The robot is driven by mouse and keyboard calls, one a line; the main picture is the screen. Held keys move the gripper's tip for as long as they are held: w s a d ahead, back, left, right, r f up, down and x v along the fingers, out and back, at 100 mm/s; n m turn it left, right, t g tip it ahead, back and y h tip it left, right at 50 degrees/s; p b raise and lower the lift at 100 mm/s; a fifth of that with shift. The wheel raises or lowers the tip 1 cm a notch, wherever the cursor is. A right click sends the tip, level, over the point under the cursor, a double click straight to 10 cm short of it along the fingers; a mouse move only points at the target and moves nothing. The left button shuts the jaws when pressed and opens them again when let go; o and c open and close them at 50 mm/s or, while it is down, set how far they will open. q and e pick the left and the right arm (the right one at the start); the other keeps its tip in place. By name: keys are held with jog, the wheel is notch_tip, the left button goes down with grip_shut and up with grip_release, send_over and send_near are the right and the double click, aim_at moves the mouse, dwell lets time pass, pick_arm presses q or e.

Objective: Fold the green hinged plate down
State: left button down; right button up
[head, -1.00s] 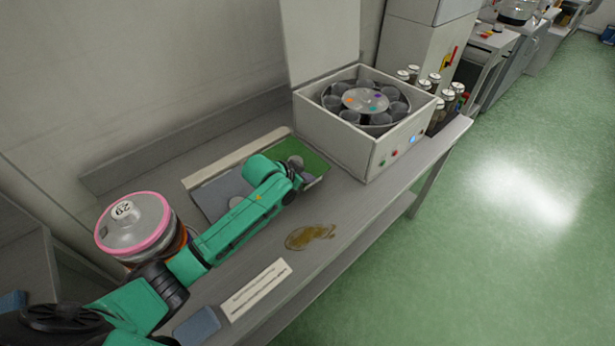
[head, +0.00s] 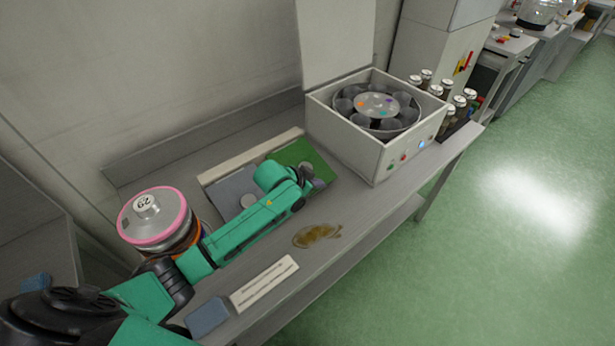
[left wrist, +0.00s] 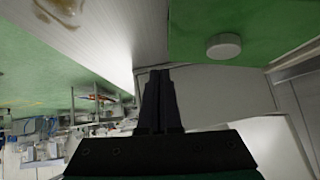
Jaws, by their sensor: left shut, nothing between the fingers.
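The green plate (head: 294,151) lies on the bench beside a grey panel (head: 229,188) with a pale round disc; my arm covers part of both. In the left wrist view the green plate (left wrist: 190,40) fills the upper right and carries a round pale knob (left wrist: 224,46). My left gripper (left wrist: 160,75) is shut and empty, its fingers pointing toward the plate's edge; contact cannot be told. In the head view my left arm reaches over the grey panel to the green plate, and the fingertips are hard to make out. My right gripper is not in view.
A white box with a round rotor (head: 345,142) and raised lid stands right of the plate. A pink-rimmed canister (head: 155,220) stands left, near my arm. A brown spill (head: 316,235), a label strip (head: 264,284) and a blue-grey block (head: 207,318) lie along the front.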

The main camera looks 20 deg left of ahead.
pick_arm(q)
jog(key=v, duration=0.8)
jog(key=shift+s+d+b, duration=0.3)
jog(key=shift+d+b, duration=0.05)
jog(key=shift+b, duration=0.05)
jog(key=shift+w+a+f, duration=0.1)
